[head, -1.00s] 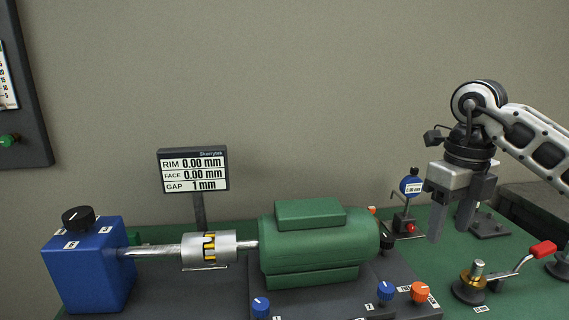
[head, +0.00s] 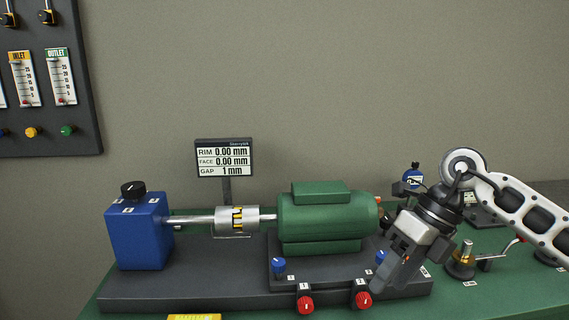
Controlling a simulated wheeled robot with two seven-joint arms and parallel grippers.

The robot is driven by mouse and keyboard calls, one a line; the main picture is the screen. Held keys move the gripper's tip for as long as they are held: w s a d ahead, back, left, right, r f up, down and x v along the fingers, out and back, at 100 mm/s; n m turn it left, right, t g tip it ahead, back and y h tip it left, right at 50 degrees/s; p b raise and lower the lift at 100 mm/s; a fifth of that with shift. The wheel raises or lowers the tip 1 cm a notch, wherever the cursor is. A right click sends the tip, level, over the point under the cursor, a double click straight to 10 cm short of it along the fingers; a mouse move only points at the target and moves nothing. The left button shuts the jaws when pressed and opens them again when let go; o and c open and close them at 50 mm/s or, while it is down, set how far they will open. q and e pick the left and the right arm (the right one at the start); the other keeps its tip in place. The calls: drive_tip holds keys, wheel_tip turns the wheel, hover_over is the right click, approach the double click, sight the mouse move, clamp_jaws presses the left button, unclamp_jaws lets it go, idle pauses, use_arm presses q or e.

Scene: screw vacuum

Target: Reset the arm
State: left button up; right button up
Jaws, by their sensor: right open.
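My right gripper (head: 392,277) is in the head view at the right, tilted with its fingers pointing down and to the left. It is open, and nothing shows between its fingers. It is in front of the right end of the green motor (head: 322,220) and over the right part of the dark base (head: 190,288). It hides part of a blue knob and the dial stand behind it. My right arm comes in from the right edge. My left gripper is not in view.
A blue box (head: 138,235) with a black knob joins the motor through a shaft and silver coupling (head: 231,221). Red knobs (head: 305,303) line the base front. A display (head: 223,158) reads 0.00, 0.00 and 1 mm. A red-handled crank (head: 462,262) stands right. A gauge panel (head: 45,80) hangs left.

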drive_tip(key=s+a+m+y, duration=0.3)
drive_tip(key=a+y, duration=0.4)
drive_tip(key=a, duration=0.2)
drive_tip(key=s+a+m+y, duration=0.2)
drive_tip(key=s+a+y, duration=0.2)
drive_tip(key=a+y, duration=0.45)
drive_tip(key=w+d+f+m+t+h, duration=0.1)
drive_tip(key=d+f+m+t+h, duration=0.35)
drive_tip(key=m+t, duration=0.65)
drive_tip(key=w+d+f+m+t+h, duration=0.2)
drive_tip(key=d+f+m+t+h, duration=0.35)
drive_tip(key=m, duration=0.95)
drive_tip(key=s+d+f+m+g+h, duration=0.2)
drive_tip(key=s+f+m+h, duration=0.1)
drive_tip(key=s+f, duration=0.3)
drive_tip(key=s+d+f+m+g+h, duration=0.2)
drive_tip(key=s+f+m+h, duration=0.2)
drive_tip(key=f, duration=0.6)
drive_tip(key=s+m, duration=0.1)
drive_tip(key=s, duration=0.1)
drive_tip(key=shift+s+d+m+g, duration=0.15)
drive_tip(key=shift+s+m+g, duration=0.15)
drive_tip(key=shift+g, duration=0.05)
